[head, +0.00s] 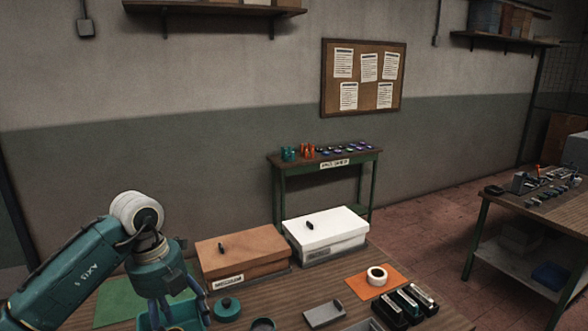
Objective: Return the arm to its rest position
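My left arm comes in from the left edge. Its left gripper (180,311) points down over the near left of the wooden workbench (280,297). Its two bluish fingers are spread apart, and I see nothing held between them. The fingers overlap the view of a teal open container (186,322) at the bottom edge; whether they touch it I cannot tell. My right arm and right gripper are not in view.
A brown lidded box (243,252) and a white lidded box (327,235) stand just right of the gripper. A teal round piece (227,309), grey tray (324,313), tape roll (377,276) on an orange mat (362,290) and black cases (408,302) lie in front.

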